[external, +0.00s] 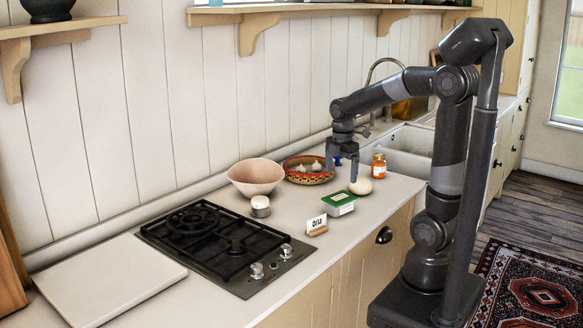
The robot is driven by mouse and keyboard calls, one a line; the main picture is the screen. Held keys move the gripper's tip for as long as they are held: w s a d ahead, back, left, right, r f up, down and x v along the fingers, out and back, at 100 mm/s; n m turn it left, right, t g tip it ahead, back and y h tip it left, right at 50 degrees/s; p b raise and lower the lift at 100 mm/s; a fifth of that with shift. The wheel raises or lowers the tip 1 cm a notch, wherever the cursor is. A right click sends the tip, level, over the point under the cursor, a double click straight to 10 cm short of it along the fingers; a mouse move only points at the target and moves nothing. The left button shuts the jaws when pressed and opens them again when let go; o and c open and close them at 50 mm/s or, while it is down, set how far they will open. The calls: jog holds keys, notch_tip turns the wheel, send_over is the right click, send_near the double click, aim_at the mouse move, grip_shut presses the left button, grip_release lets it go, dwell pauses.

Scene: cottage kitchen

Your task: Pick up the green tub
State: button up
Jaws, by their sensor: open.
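The green tub (339,204) is a small low box with a green lid and pale sides. It sits on the light countertop, right of the gas hob and near the front edge. My gripper (342,178) points down with its fingers apart and nothing visible between them. In this view its fingertips show just above and behind the tub, in front of the patterned bowl; how far apart gripper and tub are in depth is hard to tell.
The gas hob (228,246) lies left; a sink (408,146) lies behind.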

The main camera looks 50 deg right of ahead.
aim_at(340, 197)
notch_tip(340, 197, down, 11)
jog(key=shift+w+d+r, duration=0.1)
jog(key=shift+r, duration=0.1)
dwell(0.3)
jog(key=c, duration=1.2)
